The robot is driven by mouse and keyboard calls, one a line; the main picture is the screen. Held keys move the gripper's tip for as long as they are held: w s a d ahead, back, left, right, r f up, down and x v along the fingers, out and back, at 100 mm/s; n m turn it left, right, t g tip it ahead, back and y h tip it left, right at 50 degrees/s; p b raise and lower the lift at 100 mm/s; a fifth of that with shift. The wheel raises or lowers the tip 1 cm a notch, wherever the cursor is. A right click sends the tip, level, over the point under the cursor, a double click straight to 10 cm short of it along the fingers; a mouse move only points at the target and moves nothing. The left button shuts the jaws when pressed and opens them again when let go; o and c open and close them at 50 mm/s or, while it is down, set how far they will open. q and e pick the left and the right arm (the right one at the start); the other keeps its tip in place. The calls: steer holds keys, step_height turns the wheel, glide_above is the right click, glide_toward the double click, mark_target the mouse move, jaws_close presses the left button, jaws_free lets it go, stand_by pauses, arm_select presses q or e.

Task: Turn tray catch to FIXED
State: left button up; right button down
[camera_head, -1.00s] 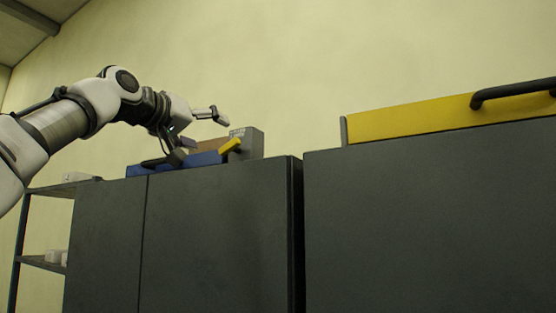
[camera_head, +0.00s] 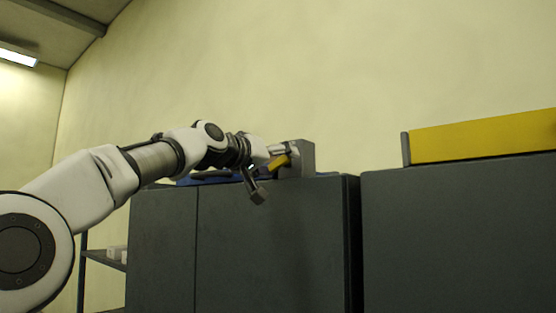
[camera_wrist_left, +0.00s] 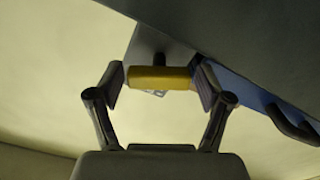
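The tray catch appears to be the yellow lever (camera_head: 278,162) by a grey upright block (camera_head: 307,158) on top of the dark cabinet. In the left wrist view the yellow lever (camera_wrist_left: 160,78) lies crosswise between the fingertips, with a grey stem behind it. My left gripper (camera_head: 270,172) is open, its fingers spread to either side of the lever. In the wrist view the gripper (camera_wrist_left: 160,85) has its pads very close to the lever's ends; I cannot tell whether they touch. Any FIXED marking is unreadable. My right gripper is out of view.
A blue part (camera_head: 205,178) lies beside the block on the cabinet (camera_head: 270,240); a dark loop handle shows on it in the wrist view (camera_wrist_left: 290,125). A yellow panel (camera_head: 485,137) stands on the right cabinet (camera_head: 450,230). A shelf (camera_head: 105,261) stands at left.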

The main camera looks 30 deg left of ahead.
arm_select(q)
steer(key=shift+s, duration=0.1)
steer(key=c, duration=0.7)
steer(key=m, duration=0.5)
steer(key=shift+d, duration=0.1)
steer(key=o, duration=1.2)
steer(key=shift+c, duration=0.2)
steer(key=shift+w+f, duration=0.1)
steer(key=shift+w, duration=0.3)
steer(key=shift+s, duration=0.25)
